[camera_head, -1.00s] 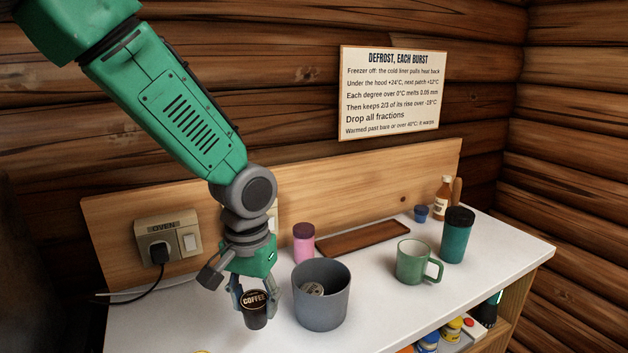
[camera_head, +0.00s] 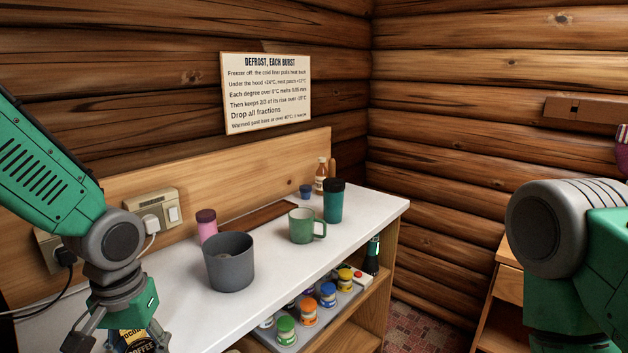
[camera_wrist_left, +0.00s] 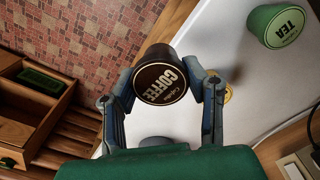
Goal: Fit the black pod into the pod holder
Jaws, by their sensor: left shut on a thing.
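My left gripper (camera_head: 120,343) is at the lower left of the head view, over the counter. In the left wrist view its two fingers (camera_wrist_left: 172,88) are shut on a black pod (camera_wrist_left: 157,72) with a dark brown lid reading COFFEE. The lid faces the wrist camera. In the head view the pod (camera_head: 142,347) is cut off by the bottom edge. My right gripper is outside the frames; only part of my right arm shows. I cannot make out the pod holder.
A grey tub (camera_head: 229,265) stands on the white counter (camera_head: 195,300), with a green mug (camera_head: 302,227), a teal tumbler (camera_head: 333,203) and a pink jar (camera_head: 206,226) behind. Several colored jars sit on the shelf below. A green TEA pod (camera_wrist_left: 285,25) shows in the wrist view.

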